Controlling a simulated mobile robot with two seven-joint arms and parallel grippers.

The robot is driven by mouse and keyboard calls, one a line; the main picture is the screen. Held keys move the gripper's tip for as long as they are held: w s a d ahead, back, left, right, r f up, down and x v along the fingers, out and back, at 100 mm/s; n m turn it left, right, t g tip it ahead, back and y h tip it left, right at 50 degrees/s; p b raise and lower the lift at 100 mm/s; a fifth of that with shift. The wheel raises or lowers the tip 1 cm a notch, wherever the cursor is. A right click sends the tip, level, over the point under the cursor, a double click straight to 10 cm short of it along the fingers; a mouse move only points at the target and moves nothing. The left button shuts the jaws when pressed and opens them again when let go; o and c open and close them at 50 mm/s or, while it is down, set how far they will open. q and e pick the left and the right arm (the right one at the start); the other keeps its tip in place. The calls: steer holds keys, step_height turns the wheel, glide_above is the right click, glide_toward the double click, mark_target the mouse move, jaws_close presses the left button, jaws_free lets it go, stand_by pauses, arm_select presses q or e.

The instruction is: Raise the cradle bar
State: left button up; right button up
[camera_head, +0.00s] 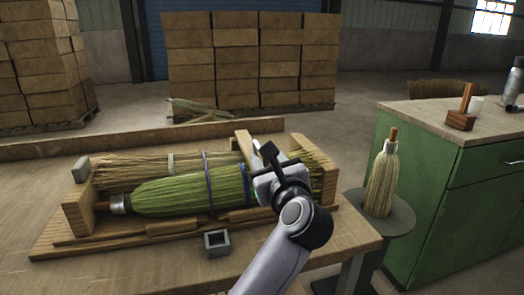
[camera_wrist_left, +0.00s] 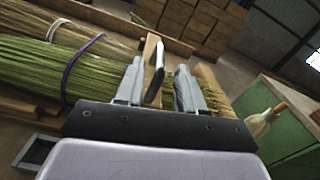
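The wooden cradle (camera_head: 78,217) lies on the bench and holds a green broom (camera_head: 170,195) with a purple band and a paler straw bundle (camera_head: 130,168) behind it. A pale wooden bar (camera_head: 243,148) crosses near the cradle's right part; its lower end is hidden behind my gripper. My left gripper (camera_head: 268,165) is over the right part of the cradle. In the left wrist view its fingers (camera_wrist_left: 158,88) stand apart, with a dark, pale-edged upright piece (camera_wrist_left: 155,72) seen between them; contact cannot be told. The bar also shows there (camera_wrist_left: 149,46). My right gripper is in neither view.
A small grey square holder (camera_head: 217,243) sits at the bench's front. A finished-looking broom (camera_head: 382,180) stands on a round stool (camera_head: 398,217) at right, beside a green cabinet (camera_head: 440,190). Stacked boxes (camera_head: 285,60) stand behind. The bench's front left is clear.

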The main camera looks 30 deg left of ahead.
arm_select(q)
steer(key=x, duration=0.4)
jaws_close()
steer(key=shift+r, duration=0.15)
